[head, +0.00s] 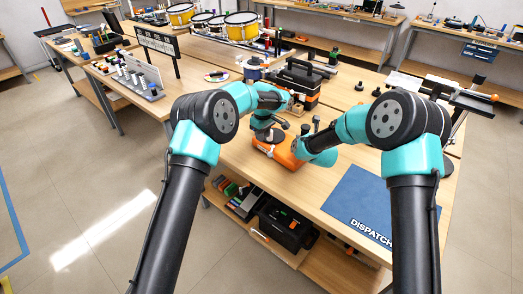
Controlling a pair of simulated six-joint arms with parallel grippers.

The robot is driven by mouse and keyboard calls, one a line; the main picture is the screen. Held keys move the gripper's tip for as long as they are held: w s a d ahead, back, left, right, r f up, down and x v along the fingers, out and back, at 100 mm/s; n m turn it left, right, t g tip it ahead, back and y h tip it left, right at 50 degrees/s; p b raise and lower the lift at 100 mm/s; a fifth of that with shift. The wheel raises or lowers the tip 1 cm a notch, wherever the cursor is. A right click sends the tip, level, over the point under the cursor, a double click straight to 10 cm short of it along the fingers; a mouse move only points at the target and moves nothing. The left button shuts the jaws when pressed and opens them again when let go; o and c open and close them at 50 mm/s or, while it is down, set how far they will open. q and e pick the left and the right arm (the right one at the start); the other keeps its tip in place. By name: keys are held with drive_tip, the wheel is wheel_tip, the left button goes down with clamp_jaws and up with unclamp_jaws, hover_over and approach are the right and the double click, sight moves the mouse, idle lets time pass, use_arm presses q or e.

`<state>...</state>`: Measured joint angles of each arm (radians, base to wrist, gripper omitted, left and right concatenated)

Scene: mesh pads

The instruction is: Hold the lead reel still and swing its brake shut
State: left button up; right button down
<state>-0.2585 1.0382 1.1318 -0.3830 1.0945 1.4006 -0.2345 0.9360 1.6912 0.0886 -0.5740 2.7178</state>
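An orange object (288,159), perhaps the lead reel, rests on the wooden table near the front edge, between my two arms. My arms hide much of it, and I cannot make out a brake on it. My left gripper (268,136) points down at its left part; I cannot tell whether it touches. My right gripper (303,146) is close to its right side, small and partly hidden by its own wrist. I cannot tell whether either gripper is open or shut.
A blue "DISPATCH" mat (358,205) lies empty at the front right. Dark bins (285,222) sit on the shelf below. Drums (241,27) stand at the back.

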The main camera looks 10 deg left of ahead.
drive_tip(key=shift+s+f, duration=0.2)
drive_tip(key=shift+f, duration=0.2)
use_arm(q)
wheel_tip(320, 180, up, 5)
use_arm(e)
drive_tip(key=c, duration=0.7)
unclamp_jaws()
drive_tip(key=shift+w+r, duration=0.15)
drive_tip(key=shift+r, duration=0.15)
drive_tip(key=shift+f, duration=0.1)
drive_tip(key=shift+v, duration=0.8)
drive_tip(key=v, duration=1)
drive_tip(key=shift+r, duration=0.25)
